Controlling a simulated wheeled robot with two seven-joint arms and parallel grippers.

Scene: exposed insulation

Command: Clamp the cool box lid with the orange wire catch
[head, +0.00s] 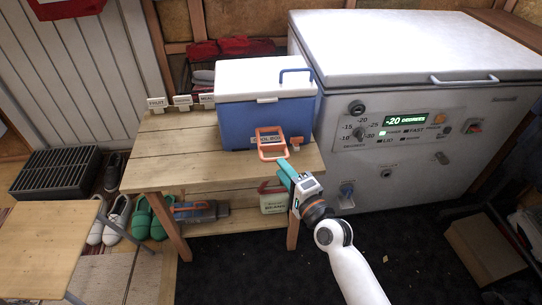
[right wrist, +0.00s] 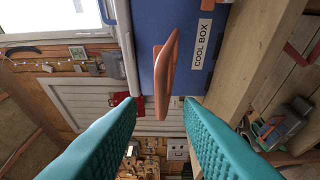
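The blue cool box (head: 235,125) stands on the wooden table, with its white lid (head: 245,75) lying on top. The orange wire catch (head: 272,152) is on the front of the box and sticks out from it, below the lid's edge. In the right wrist view the catch (right wrist: 166,70) lies ahead of the fingers, beside the COOL BOX label (right wrist: 202,42). My right gripper (head: 284,167) is just in front of the catch; its teal fingers (right wrist: 160,110) are apart with nothing visible between their tips. My left gripper is not in view.
The wooden table (head: 175,165) has free room left of the box and small labelled signs (head: 182,101) at its back edge. A white chest freezer (head: 410,150) stands close on the right. A lower shelf holds a tool (head: 195,212) and a pale container (head: 272,199).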

